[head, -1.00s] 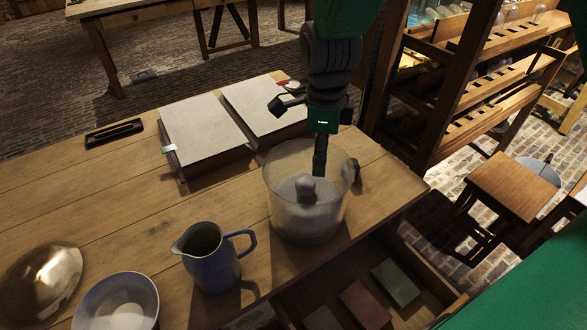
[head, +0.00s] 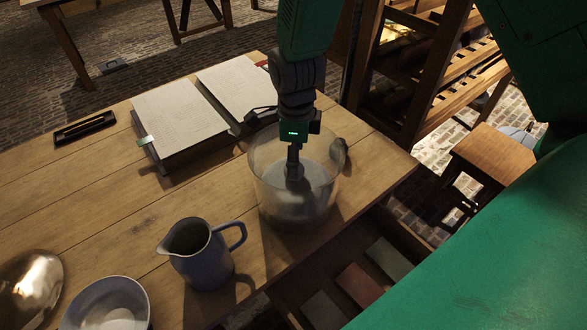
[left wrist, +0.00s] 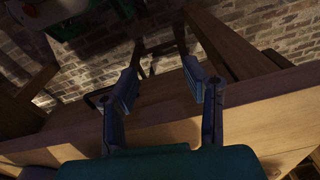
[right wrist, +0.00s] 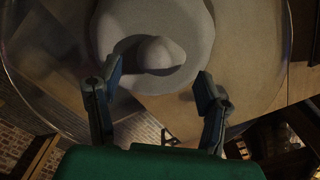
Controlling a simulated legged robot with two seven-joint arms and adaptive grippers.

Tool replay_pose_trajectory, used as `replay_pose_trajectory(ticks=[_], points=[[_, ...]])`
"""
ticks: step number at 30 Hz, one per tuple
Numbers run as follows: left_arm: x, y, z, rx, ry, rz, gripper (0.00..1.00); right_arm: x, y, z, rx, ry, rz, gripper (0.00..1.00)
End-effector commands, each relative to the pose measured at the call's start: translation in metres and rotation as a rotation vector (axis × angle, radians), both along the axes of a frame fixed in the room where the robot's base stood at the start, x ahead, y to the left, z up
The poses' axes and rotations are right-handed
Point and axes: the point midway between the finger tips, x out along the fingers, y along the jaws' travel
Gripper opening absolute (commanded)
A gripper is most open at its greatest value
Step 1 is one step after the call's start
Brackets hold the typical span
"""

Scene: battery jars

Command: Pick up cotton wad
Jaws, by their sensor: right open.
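A clear glass jar (head: 262,178) stands near the table's front edge. Inside it, a pale rounded lump (right wrist: 163,54) sits on a grey-white round base (right wrist: 195,30); it looks like the cotton wad, though its texture is unclear. My right gripper (right wrist: 160,82) is open and points down into the jar. Its fingers lie on either side below the lump in the right wrist view, with no contact visible. In the head view my right gripper (head: 293,172) hides most of the lump. My left gripper (left wrist: 162,82) is open and empty beside a wooden edge, outside the head view.
A blue-grey jug (head: 203,262) stands left of the jar. A bowl (head: 80,310) and a shiny dome (head: 30,285) are at lower left. An open book (head: 180,120) and a dark tray (head: 85,130) lie behind. An open drawer (head: 290,290) with several blocks is below the edge.

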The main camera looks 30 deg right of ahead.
Motion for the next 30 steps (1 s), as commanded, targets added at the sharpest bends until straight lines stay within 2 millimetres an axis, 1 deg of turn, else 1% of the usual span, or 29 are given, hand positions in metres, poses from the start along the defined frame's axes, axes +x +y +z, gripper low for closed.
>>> replay_pose_trajectory(ticks=[1, 3, 6, 9, 15, 16, 17, 18, 19, 23, 24, 30], points=[[0.000, 0.000, -0.002, 0.000, 0.000, 0.000, 0.40, 0.001, 0.001, -0.011, 0.001, 0.004, 0.001, 0.62], [0.000, 0.000, -0.004, 0.000, 0.000, 0.000, 0.40, 0.002, 0.002, -0.022, 0.001, 0.004, 0.001, 0.62], [0.000, 0.000, -0.005, 0.000, 0.000, 0.000, 0.40, 0.002, 0.001, -0.033, 0.001, 0.003, -0.001, 0.62], [0.000, 0.000, -0.006, 0.000, 0.000, 0.000, 0.40, 0.002, 0.001, -0.037, 0.001, 0.001, 0.000, 0.62], [0.000, 0.000, -0.005, 0.000, 0.000, 0.000, 0.40, 0.002, 0.001, -0.037, 0.000, 0.000, 0.000, 0.62], [0.000, 0.000, -0.005, 0.000, 0.000, 0.000, 0.40, 0.002, 0.001, -0.037, 0.000, 0.000, 0.000, 0.55], [0.000, 0.000, -0.005, 0.000, 0.000, 0.000, 0.40, 0.002, 0.001, -0.037, 0.000, 0.000, 0.000, 0.45], [0.000, 0.000, -0.005, 0.000, 0.000, 0.000, 0.40, 0.002, 0.001, -0.037, 0.000, 0.000, 0.000, 0.33], [0.000, 0.000, -0.005, 0.000, 0.000, 0.000, 0.40, 0.002, 0.001, -0.037, 0.001, 0.001, 0.000, 0.24], [0.000, 0.000, -0.005, 0.000, 0.000, 0.000, 0.40, 0.002, 0.001, -0.037, 0.000, 0.000, 0.000, 0.24], [0.000, 0.000, -0.005, 0.000, 0.000, 0.000, 0.40, 0.002, 0.001, -0.037, 0.000, 0.000, 0.000, 0.21], [0.000, 0.000, -0.005, 0.000, 0.000, 0.000, 0.40, 0.002, 0.001, -0.034, -0.001, -0.001, 0.000, 0.21]])
